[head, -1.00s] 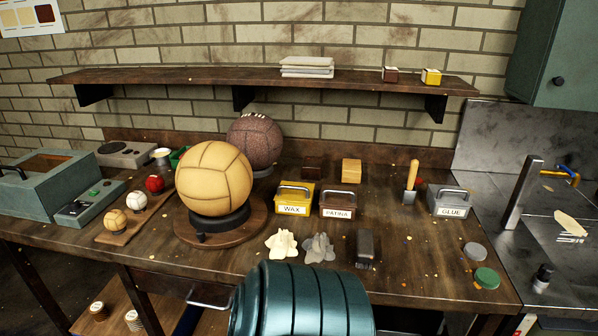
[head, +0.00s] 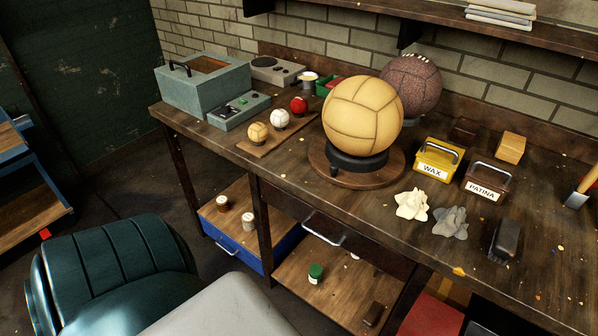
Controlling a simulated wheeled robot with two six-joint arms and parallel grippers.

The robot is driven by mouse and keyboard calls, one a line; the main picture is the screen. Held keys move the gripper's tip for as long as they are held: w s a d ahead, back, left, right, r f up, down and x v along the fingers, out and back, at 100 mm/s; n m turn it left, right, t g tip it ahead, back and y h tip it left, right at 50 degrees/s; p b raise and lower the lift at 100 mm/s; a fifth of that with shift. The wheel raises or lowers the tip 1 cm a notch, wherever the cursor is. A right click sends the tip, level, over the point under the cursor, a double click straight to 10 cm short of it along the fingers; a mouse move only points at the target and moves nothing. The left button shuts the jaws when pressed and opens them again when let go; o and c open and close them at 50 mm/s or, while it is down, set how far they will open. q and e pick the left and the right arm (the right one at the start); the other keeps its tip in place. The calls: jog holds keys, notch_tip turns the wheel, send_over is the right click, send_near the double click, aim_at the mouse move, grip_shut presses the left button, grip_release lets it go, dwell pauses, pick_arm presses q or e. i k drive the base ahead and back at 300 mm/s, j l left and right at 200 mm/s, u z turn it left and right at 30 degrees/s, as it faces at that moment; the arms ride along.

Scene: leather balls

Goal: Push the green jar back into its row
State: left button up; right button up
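A small jar with a green lid and a pale label (head: 315,273) stands upright on the wooden lower shelf (head: 335,300) under the bench, in the head view. It is near the shelf's front left part. A small white thing behind the green jar is mostly hidden by the bench front. Neither of my grippers shows in this view; only a teal and grey part of my own body fills the bottom left.
The workbench (head: 290,165) overhangs the shelf, with a drawer handle (head: 323,229) sticking out above the green jar. A bench leg (head: 262,235) stands left of it. Open floor shows at left.

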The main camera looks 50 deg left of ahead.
aim_at(315, 273)
jog(key=u, duration=1.35)
jog(key=j+z, duration=0.2)
